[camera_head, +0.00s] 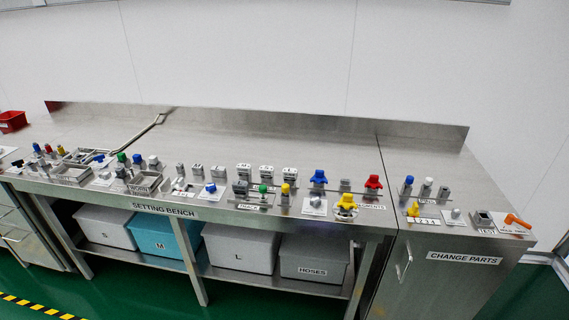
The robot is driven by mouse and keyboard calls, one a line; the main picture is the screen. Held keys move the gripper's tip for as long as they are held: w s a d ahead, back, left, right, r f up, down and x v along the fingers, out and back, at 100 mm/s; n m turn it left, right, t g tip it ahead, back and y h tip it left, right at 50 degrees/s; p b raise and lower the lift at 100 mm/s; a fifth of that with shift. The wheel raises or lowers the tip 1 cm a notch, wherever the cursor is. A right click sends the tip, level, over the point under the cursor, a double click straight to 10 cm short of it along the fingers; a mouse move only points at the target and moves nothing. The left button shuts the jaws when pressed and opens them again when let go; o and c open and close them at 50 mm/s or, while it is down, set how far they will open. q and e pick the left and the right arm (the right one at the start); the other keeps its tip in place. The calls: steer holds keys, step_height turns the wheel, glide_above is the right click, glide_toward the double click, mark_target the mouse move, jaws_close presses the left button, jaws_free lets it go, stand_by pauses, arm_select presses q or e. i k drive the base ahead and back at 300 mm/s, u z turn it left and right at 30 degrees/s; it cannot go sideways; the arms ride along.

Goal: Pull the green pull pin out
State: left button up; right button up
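Two small green knobs show on the steel setting bench (200,132). The other green knob (122,157) stands at the left, beside a blue knob (137,158). Both look seated in small metal fittings; I cannot tell from this distance which is the pull pin. Neither of my grippers is in view.
Red (373,182), blue (319,176) and yellow (347,201) star-shaped knobs stand right of centre. An orange handle (516,221) lies at the far right. Lidded boxes, including a teal one (163,238), sit on the lower shelf. The bench's back strip is mostly clear.

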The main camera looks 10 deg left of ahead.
mark_target(262, 188)
steer(key=z, duration=1.35)
steer(key=k, duration=1)
steer(key=u, duration=1.6)
steer(key=i, duration=0.5)
steer(key=z, duration=0.1)
